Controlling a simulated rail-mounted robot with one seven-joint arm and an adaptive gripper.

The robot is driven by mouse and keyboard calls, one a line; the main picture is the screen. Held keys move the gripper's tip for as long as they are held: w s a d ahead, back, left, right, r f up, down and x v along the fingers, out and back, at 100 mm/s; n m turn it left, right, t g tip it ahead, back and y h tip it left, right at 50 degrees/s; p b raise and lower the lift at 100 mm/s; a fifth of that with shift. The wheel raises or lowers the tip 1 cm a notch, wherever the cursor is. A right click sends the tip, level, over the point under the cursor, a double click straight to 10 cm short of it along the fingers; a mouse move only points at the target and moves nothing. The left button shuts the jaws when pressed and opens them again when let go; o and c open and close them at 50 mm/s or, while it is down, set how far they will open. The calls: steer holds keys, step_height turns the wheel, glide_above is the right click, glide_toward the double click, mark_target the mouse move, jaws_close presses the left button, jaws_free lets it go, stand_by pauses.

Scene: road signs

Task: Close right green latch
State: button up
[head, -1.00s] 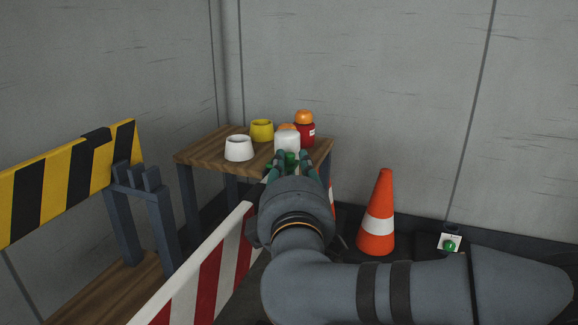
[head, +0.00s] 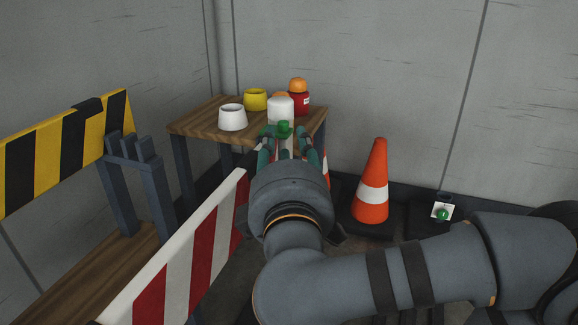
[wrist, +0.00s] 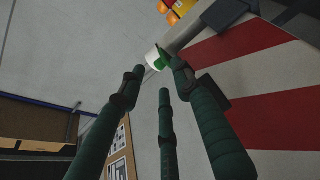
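The green latch (head: 284,128) shows in the head view just beyond my fingertips, in front of the small table. In the wrist view a green piece (wrist: 161,57) sits by the end of the red-and-white barrier, close to the right fingertip; I cannot tell whether they touch. My gripper (head: 285,138) has dark green fingers, spread apart with nothing held between them. In the wrist view the three fingers of my gripper (wrist: 158,77) point toward the latch. How the latch is mounted is partly hidden by my fingers and wrist.
The red-and-white barrier (head: 188,252) runs left of my arm. A wooden table (head: 195,122) holds a white bowl (head: 232,118), yellow bowl (head: 256,99), white jar (head: 281,109) and red jar (head: 301,102). An orange cone (head: 371,200) and green button (head: 442,214) stand right.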

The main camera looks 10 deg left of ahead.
mark_target(285, 128)
steer(key=s+d, duration=0.1)
steer(key=s, duration=0.6)
steer(key=shift+d, duration=0.3)
steer(key=shift+w, duration=0.15)
steer(key=shift+w+a, duration=0.4)
steer(key=shift+w, duration=1.5)
steer(key=shift+w+a, duration=0.45)
steer(key=shift+w, duration=1.5)
steer(key=shift+w+a, duration=0.4)
steer(key=shift+w, duration=1.5)
